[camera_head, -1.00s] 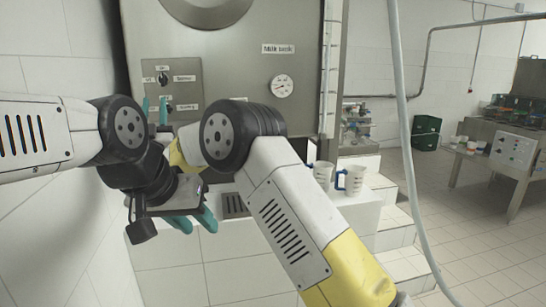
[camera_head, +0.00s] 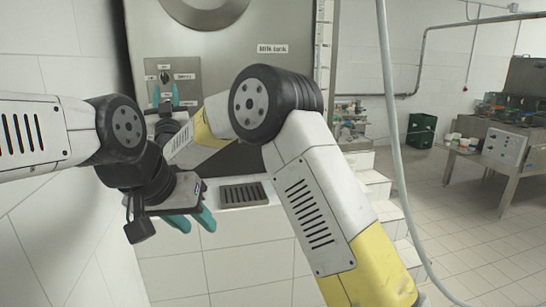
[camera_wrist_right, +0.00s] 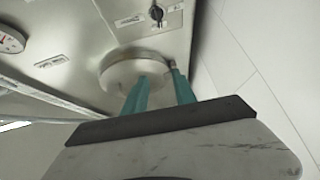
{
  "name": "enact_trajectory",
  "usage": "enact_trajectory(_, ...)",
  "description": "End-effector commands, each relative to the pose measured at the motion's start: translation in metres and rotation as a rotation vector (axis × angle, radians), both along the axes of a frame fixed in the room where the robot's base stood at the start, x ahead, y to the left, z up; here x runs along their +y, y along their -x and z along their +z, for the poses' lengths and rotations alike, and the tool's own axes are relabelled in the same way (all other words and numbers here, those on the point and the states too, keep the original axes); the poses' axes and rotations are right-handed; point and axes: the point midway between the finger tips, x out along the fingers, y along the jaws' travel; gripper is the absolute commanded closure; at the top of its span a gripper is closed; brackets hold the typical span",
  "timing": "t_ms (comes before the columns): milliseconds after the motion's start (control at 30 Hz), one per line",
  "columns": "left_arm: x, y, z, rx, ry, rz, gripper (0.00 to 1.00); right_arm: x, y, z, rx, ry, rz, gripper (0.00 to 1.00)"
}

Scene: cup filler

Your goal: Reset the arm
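My right gripper (camera_head: 165,95) is raised in front of the control panel (camera_head: 185,68) of the steel tank (camera_head: 225,45). Its two teal fingers point up and stand apart, with nothing seen between them. In the right wrist view its teal fingers (camera_wrist_right: 158,92) are also apart, with a round metal part (camera_wrist_right: 128,64) of the machine beyond their tips. My left gripper (camera_head: 191,221) hangs low at the left, in front of the white tiled counter. Its teal fingers are apart and empty. The right arm's elbow hides part of the tank front.
A dark drip grate (camera_head: 243,195) lies on the tiled counter (camera_head: 240,245). White tiled steps (camera_head: 372,190) stand right of the arm. A pale hose (camera_head: 392,130) hangs down at the right. The tiled floor further right is clear, up to a steel table (camera_head: 485,165) and green crate (camera_head: 422,130).

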Motion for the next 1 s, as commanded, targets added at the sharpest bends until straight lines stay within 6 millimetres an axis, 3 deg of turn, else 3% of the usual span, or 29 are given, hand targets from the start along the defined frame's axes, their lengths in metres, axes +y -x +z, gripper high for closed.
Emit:
enact_trajectory(267,0.000,0.000,0.000,0.000,0.000,0.000,0.64,-0.058,-0.017,0.026,0.168,0.094,0.064,0.67)
enact_trajectory(400,0.000,0.000,0.000,0.000,0.000,0.000,0.64,-0.116,-0.013,0.030,0.331,0.165,0.096,0.67)
enact_trajectory(533,0.000,0.000,0.000,0.000,0.000,0.000,0.64,-0.179,0.007,0.015,0.523,0.226,0.111,0.67)
enact_trajectory(667,0.000,0.000,0.000,0.000,0.000,0.000,0.64,-0.244,0.046,-0.012,0.731,0.267,0.105,0.67)
enact_trajectory(767,0.000,0.000,0.000,0.000,0.000,0.000,0.64,-0.294,0.087,-0.039,0.897,0.282,0.087,0.67)
enact_trajectory(900,0.000,0.000,0.000,0.000,0.000,0.000,0.64,-0.358,0.160,-0.086,1.138,0.280,0.048,0.67)
enact_trajectory(1000,0.000,0.000,0.000,0.000,0.000,0.000,0.64,-0.395,0.216,-0.120,1.301,0.265,0.016,0.67)
